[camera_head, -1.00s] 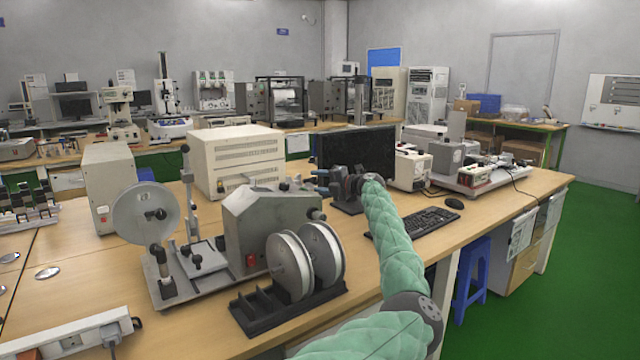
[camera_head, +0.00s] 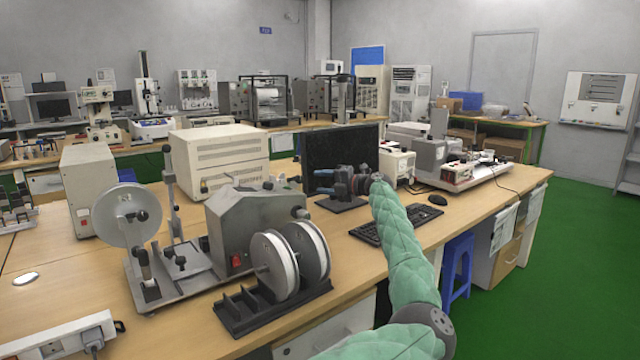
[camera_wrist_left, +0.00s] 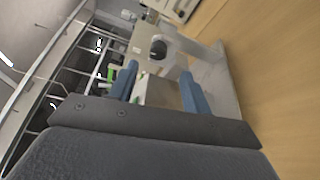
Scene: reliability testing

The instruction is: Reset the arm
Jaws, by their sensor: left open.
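My left arm, in a pale green quilted sleeve, comes up from the bottom edge of the head view. My left gripper (camera_head: 316,181) is at its far end, in front of the dark monitor (camera_head: 341,153) and above the table. Its blue fingers point left and are apart, with nothing seen held. In the left wrist view the two blue fingers (camera_wrist_left: 158,87) stand apart, with pale equipment beyond them. I cannot tell whether that equipment lies between them. My right gripper is not in view.
The wooden table (camera_head: 375,255) holds a grey machine with white reels (camera_head: 290,260), a beige box (camera_head: 218,160), a keyboard (camera_head: 395,227) and a mouse (camera_head: 438,200). A blue stool (camera_head: 458,265) stands by the table's right side. Green floor (camera_head: 570,270) is clear at the right.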

